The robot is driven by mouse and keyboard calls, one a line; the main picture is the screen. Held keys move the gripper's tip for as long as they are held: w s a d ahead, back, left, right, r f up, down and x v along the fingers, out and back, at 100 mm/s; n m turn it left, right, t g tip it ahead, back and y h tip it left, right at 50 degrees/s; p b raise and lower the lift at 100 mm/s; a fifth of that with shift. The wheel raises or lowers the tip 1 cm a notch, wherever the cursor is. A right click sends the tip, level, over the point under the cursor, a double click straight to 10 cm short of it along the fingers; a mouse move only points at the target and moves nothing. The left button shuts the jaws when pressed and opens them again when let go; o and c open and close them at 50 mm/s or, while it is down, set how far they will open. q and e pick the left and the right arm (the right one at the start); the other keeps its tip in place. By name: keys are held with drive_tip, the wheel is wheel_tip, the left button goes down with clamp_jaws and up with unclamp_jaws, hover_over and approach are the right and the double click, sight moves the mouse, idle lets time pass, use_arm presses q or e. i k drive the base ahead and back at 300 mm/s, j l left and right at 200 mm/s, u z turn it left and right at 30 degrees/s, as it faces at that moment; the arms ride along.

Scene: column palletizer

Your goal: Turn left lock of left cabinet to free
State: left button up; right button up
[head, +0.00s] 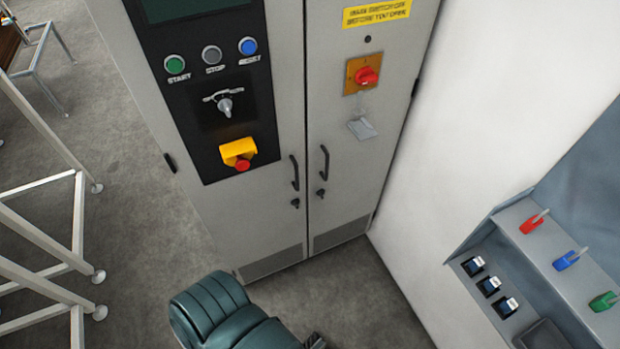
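A grey two-door cabinet (281,90) stands in the upper middle of the head view. Its left door has a black handle (295,173) with a small dark lock (295,203) below it. Its right door has a matching handle (324,168) and lock (320,193). The locks are too small to tell which way they are turned. My teal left arm shows at the bottom, below the cabinet. A small dark part of what looks like my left gripper (316,341) shows at the bottom edge, apart from the locks; its fingers are cut off. My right gripper is out of view.
The left door carries buttons, a selector switch (224,105) and a yellow-red emergency stop (239,155). The right door has a red rotary switch (367,76). A control desk (490,250) stands at right, metal frames (60,260) at left. Floor before the cabinet is clear.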

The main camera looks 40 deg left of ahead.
sight(296, 203)
drive_tip(key=u, duration=1.45)
